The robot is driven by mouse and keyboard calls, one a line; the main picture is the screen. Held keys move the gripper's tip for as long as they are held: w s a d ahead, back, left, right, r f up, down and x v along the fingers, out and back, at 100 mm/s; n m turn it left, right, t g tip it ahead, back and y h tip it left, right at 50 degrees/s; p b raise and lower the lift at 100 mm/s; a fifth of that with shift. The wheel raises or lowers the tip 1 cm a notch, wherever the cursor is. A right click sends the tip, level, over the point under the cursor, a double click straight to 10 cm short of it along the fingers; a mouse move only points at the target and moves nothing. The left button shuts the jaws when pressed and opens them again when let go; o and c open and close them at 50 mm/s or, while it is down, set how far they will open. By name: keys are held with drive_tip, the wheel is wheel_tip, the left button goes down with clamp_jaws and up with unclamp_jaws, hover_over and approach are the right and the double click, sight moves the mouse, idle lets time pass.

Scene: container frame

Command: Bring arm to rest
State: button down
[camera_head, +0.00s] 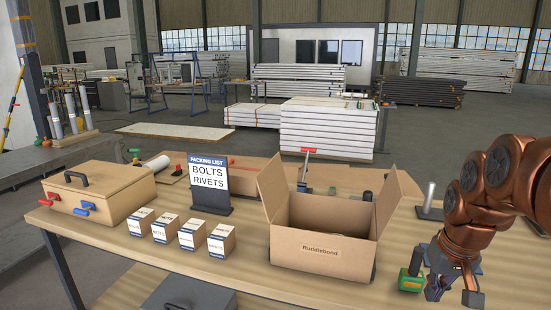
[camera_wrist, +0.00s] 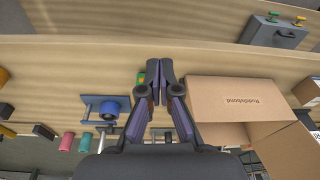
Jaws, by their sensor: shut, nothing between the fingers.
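My arm (camera_head: 490,185) reaches in from the right edge in the head view and bends down over the table. My gripper (camera_head: 436,288) hangs at the right end of the table, to the right of the open carton (camera_head: 318,250). In the wrist view my gripper (camera_wrist: 160,66) has its two fingers together, with nothing between them. The carton also shows in the wrist view (camera_wrist: 228,102), to the right of the fingers. A green and yellow tape-like item (camera_head: 410,281) lies close by my gripper in the head view.
Several small labelled boxes (camera_head: 188,236) stand in a row, left of the carton. Behind them is a packing list sign (camera_head: 209,178) reading bolts and rivets. A grey toolbox (camera_head: 190,296) is in front, below the table top.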

drive_tip(key=s+a+f+n+g+p, duration=0.1)
drive_tip(key=s+a+f+g, duration=0.1)
drive_tip(key=s+a, duration=0.5)
drive_tip(key=s+a+f+n+g+p, duration=0.1)
drive_tip(key=s+a+f, duration=0.2)
drive_tip(key=s+a, duration=0.4)
drive_tip(key=s, duration=0.7)
drive_tip(key=shift+f+g+p, duration=0.2)
drive_tip(key=shift+g+p, duration=0.2)
drive_tip(key=shift+s, duration=0.1)
